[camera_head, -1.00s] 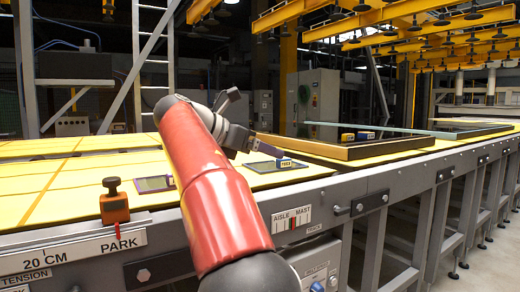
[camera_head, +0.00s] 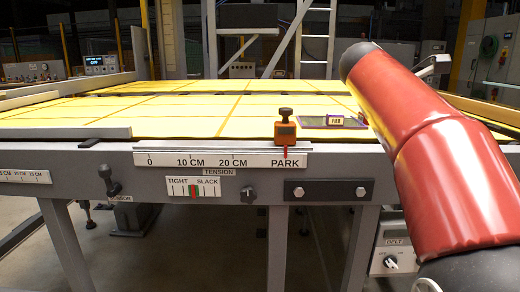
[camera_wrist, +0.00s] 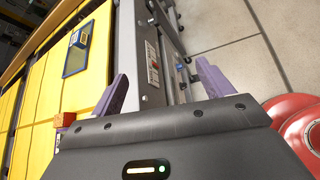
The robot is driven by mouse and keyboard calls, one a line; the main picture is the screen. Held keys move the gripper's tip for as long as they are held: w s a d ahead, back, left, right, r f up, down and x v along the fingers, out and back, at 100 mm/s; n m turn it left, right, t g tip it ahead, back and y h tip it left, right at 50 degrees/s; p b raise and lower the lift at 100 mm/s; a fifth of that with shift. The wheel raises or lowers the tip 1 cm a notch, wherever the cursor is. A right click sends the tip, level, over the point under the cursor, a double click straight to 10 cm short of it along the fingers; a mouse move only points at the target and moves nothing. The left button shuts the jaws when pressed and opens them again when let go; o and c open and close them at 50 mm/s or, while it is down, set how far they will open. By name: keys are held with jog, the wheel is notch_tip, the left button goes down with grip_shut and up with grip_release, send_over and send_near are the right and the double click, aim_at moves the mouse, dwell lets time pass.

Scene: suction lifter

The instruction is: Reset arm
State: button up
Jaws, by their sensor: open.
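My red arm (camera_head: 430,120) reaches up and away at the right of the head view. My gripper is not clearly visible there, hidden behind the arm. In the wrist view my gripper (camera_wrist: 166,86) shows two purple fingers spread wide with nothing between them. It hangs above the edge of the yellow-topped table (camera_wrist: 36,100), with the grey side rail (camera_wrist: 128,60) and floor below. An orange slider with a black knob (camera_head: 285,130) stands at the PARK mark on the table's front scale.
A dark purple-framed plate (camera_head: 318,122) with a small labelled block lies on the yellow top left of my arm. A dark plate with a blue-and-yellow block (camera_wrist: 76,50) shows in the wrist view.

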jog(key=s+a+f+m+t+y, duration=0.2)
jog(key=s+a+f+m+y, duration=0.3)
jog(key=f, duration=1)
jog(key=s+a+f+m+t+y, duration=0.1)
jog(key=s+a+f+m+y, duration=0.5)
jog(key=s+a+f+m, duration=0.4)
jog(key=s+a+f, duration=0.4)
jog(key=a+f, duration=0.1)
jog(key=shift+s+a+m+t, duration=0.15)
jog(key=shift+s+m+t, duration=0.15)
jog(key=shift+m+t, duration=0.1)
